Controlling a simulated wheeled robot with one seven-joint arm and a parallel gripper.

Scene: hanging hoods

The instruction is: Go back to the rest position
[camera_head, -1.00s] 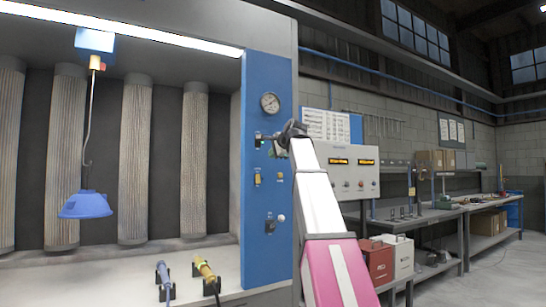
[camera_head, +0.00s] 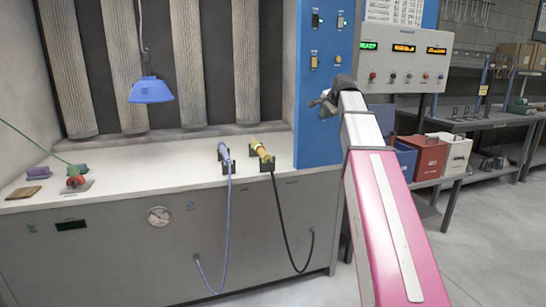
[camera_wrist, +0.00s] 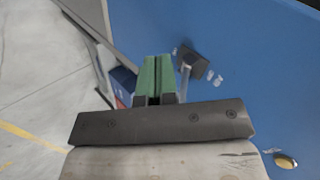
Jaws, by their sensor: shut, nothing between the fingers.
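My gripper (camera_head: 325,102) is at the end of my raised pink and white arm, in front of the blue switch panel (camera_head: 318,130) in the head view. In the wrist view its green fingers (camera_wrist: 158,70) are together with nothing between them. A dark lever-like fitting (camera_wrist: 194,62) on the blue panel shows just right of the fingertips. I cannot tell whether they touch it.
A blue hood (camera_head: 151,90) hangs at left above the white bench (camera_head: 125,165). Blue (camera_head: 225,155) and yellow (camera_head: 261,152) hand tools stand in holders. A control box (camera_head: 408,62), red box (camera_head: 422,157) and white box (camera_head: 452,153) are at right. Floor is open at far right.

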